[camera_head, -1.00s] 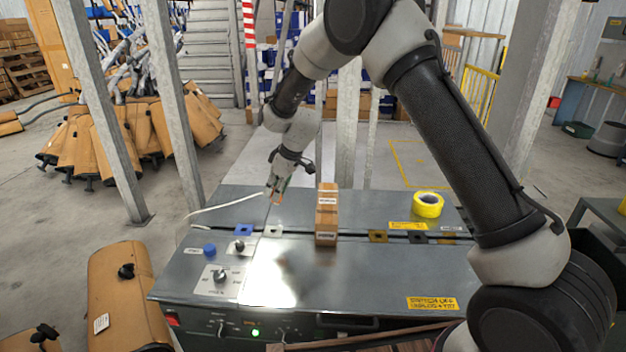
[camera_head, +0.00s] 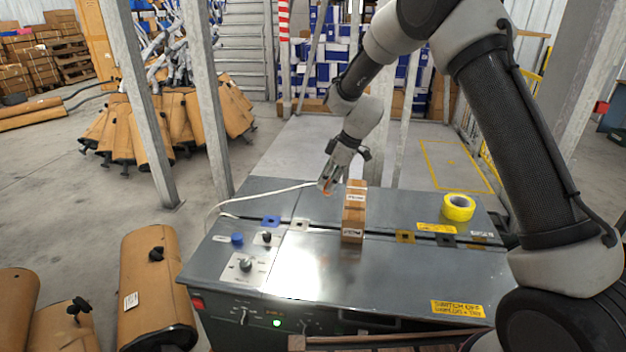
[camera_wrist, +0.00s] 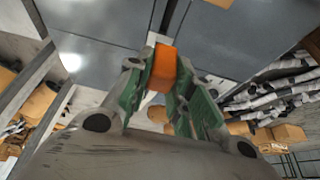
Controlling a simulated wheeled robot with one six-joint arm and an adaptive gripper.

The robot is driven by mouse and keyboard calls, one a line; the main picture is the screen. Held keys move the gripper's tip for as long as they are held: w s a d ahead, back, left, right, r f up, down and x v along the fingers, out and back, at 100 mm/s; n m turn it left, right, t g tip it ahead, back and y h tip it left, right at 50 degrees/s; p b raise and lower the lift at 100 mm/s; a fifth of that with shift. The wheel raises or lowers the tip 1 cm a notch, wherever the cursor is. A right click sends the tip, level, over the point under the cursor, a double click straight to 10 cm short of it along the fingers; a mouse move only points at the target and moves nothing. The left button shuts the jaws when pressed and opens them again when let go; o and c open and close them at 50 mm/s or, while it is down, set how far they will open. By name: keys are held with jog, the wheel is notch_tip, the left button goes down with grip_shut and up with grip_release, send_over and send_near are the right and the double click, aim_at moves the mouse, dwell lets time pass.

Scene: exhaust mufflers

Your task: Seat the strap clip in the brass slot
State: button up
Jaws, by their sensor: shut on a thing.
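My gripper (camera_head: 327,185) is shut on the orange strap clip (camera_head: 327,189) and holds it above the back of the grey machine table. In the wrist view the clip (camera_wrist: 164,68) sits between the green fingers. A white strap (camera_head: 262,195) runs from the clip's area leftward over the table edge. The brass slot (camera_head: 405,236) is a small plate on the tabletop groove, right of the cardboard box (camera_head: 353,213). The clip is left of and behind that box, well apart from the brass slot.
The upright box stands between my gripper and the brass slot. A blue slot plate (camera_head: 271,221) and a white one (camera_head: 300,223) lie left of the box; a black one (camera_head: 446,240) lies right of the brass. Yellow tape (camera_head: 458,207) sits at the back right.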

jog(key=s+d, duration=0.3)
jog(key=d, duration=1.2)
jog(key=s+d+f, duration=0.2)
jog(key=d+f, duration=0.6)
jog(key=d, duration=0.2)
jog(key=shift+d, duration=0.15)
jog(key=shift+f, duration=0.15)
jog(key=shift+f, duration=2.25)
jog(key=shift+f, duration=0.4)
jog(key=o, duration=1)
